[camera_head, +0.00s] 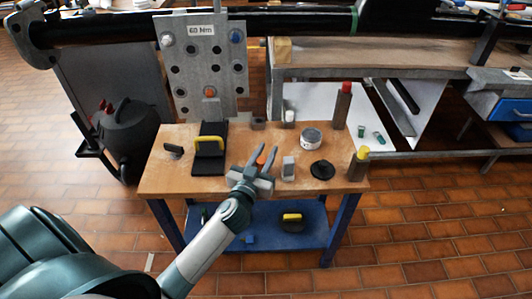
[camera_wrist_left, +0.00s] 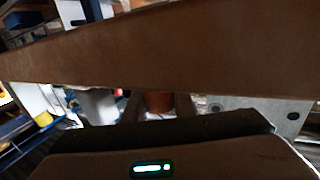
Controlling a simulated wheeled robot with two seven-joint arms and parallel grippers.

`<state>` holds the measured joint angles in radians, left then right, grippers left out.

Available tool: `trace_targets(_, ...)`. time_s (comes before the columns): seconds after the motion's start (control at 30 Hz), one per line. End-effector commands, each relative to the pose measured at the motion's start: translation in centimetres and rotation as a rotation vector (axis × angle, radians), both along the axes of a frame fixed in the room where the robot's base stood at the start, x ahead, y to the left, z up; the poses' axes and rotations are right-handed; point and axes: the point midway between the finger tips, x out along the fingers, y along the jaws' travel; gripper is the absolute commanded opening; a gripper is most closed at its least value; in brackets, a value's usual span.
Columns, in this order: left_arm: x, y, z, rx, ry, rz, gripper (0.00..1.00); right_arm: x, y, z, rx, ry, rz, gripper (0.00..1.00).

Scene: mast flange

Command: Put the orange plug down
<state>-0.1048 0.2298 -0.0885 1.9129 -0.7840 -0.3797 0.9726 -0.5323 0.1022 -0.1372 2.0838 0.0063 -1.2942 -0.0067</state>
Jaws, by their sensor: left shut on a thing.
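The orange plug (camera_head: 260,161) shows as a small orange patch between the fingers of my left gripper (camera_head: 263,154) in the head view. The gripper is shut on it, over the front middle of the wooden table (camera_head: 222,184). In the left wrist view a dull orange-brown cylinder (camera_wrist_left: 158,102), which looks like the plug, sits between the two dark fingers (camera_wrist_left: 158,108). Most of the plug is hidden, and I cannot tell whether it touches the table. My right gripper is in neither view.
A grey block (camera_head: 288,168) and a black disc (camera_head: 322,169) stand right of the gripper. A yellow-handled black tool (camera_head: 209,147) lies left. A round tin (camera_head: 311,139) and red-capped bottle (camera_head: 342,105) stand behind. A flange plate (camera_head: 203,62) with another orange piece (camera_head: 210,91) rises at the back.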

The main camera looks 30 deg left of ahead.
Motion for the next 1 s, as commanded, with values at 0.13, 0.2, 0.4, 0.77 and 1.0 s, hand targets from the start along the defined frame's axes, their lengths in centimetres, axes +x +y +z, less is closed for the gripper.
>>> trace_targets(0.13, 0.01, 0.00, -0.05, 0.000, 0.000, 0.000, 0.03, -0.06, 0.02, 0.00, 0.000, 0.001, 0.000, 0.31)
trace_targets(0.2, 0.01, 0.00, -0.14, 0.000, 0.000, 0.000, 0.03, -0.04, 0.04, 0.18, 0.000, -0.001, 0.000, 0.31)
trace_targets(0.4, 0.01, 0.00, -0.22, 0.000, 0.000, 0.000, 0.39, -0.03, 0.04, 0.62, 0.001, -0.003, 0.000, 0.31)
trace_targets(0.77, 0.01, 0.00, -0.18, 0.000, 0.000, 0.000, 0.43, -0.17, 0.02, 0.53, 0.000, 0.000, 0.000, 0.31)
trace_targets(1.0, -0.61, -0.13, -0.09, -0.001, 0.001, 0.000, 0.43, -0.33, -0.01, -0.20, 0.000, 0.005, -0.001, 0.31)
